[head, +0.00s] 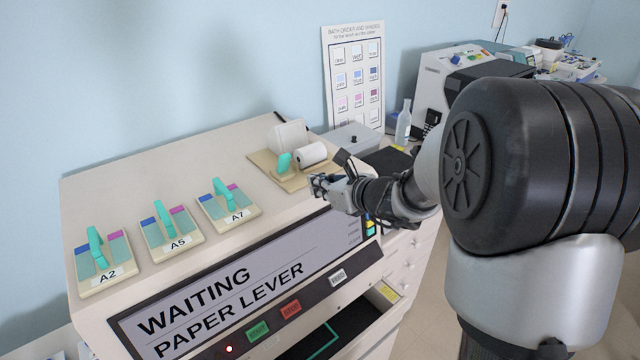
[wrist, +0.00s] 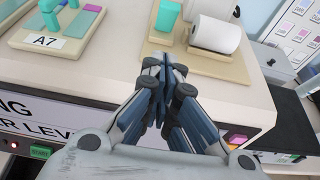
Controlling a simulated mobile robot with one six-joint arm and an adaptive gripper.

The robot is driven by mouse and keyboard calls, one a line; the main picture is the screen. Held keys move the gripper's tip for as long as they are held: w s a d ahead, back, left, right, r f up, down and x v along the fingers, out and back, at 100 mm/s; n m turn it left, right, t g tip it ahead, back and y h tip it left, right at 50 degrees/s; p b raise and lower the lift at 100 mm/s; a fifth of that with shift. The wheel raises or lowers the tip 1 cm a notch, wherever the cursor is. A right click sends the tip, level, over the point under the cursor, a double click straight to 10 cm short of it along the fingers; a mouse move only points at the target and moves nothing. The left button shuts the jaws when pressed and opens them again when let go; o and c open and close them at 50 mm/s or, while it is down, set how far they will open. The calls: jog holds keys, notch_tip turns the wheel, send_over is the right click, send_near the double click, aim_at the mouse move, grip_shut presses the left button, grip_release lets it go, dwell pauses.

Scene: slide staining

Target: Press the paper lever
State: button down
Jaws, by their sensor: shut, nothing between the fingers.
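The paper lever (head: 284,163) is a teal upright handle on a beige base plate beside a white paper roll (head: 311,153), on top of the cream machine. In the wrist view the lever (wrist: 167,15) stands at the top, left of the roll (wrist: 214,34). My gripper (head: 318,186) is shut and empty, in front of and to the right of the lever, apart from it. In the wrist view my gripper (wrist: 160,62) points towards the lever's base plate, with a gap between fingertips and handle.
Plates labelled A2 (head: 104,263), A5 (head: 170,234) and A7 (head: 229,207), each with a teal handle, stand left of the lever. The front screen (head: 230,300) reads "WAITING PAPER LEVER". A grey box (head: 353,138) stands behind right. An open drawer (head: 345,335) is below.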

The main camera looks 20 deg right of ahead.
aim_at(284, 168)
jog(key=x, duration=0.6)
jog(key=shift+w+a+r, duration=0.25)
jog(key=shift+w, duration=0.4)
jog(key=shift+w+a+r, duration=0.2)
jog(key=shift+w+a, duration=0.1)
jog(key=shift+w, duration=0.3)
jog(key=shift+w+a+r, duration=0.25)
jog(key=shift+w, duration=0.4)
jog(key=shift+r+p, duration=0.1)
jog(key=shift+p, duration=0.4)
jog(key=shift+r+p, duration=0.25)
jog(key=shift+p, duration=0.55)
jog(key=shift+g, duration=0.3)
jog(key=shift+w+p, duration=0.1)
jog(key=shift+p, duration=0.85)
